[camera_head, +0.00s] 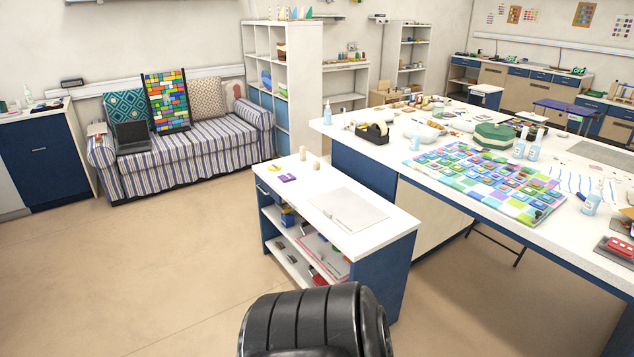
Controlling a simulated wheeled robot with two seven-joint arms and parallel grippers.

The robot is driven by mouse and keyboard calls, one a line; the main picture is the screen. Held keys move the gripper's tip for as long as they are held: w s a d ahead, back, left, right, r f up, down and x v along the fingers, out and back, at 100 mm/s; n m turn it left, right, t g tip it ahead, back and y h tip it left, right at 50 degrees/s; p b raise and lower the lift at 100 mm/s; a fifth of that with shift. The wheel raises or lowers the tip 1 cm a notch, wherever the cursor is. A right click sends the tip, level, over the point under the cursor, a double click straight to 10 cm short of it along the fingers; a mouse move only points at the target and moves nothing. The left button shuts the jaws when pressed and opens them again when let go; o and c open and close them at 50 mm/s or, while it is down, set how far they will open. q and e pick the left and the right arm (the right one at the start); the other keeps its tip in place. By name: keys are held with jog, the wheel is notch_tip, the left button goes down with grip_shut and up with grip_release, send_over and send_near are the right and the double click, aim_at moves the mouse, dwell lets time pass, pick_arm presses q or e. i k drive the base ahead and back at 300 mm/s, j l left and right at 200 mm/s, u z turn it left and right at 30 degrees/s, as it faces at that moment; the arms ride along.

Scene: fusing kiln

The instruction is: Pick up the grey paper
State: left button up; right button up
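A pale grey flat sheet (347,208), which may be the grey paper, lies on the white top of a low cabinet (291,207) in front of me. A second, darker grey flat sheet (600,153) lies on the large table at the far right. I cannot tell for sure which of them is the paper. Neither of my grippers is in view. A black ribbed part of my own body shows at the bottom centre.
The large white table (416,191) holds a colourful tile panel (484,181), a green box (493,135), a tape dispenser (373,131) and bottles. A striped sofa (190,152) and a white shelf (305,65) stand behind. The floor (150,255) at left is clear.

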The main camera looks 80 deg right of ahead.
aim_at(347, 210)
jog(key=z, duration=3)
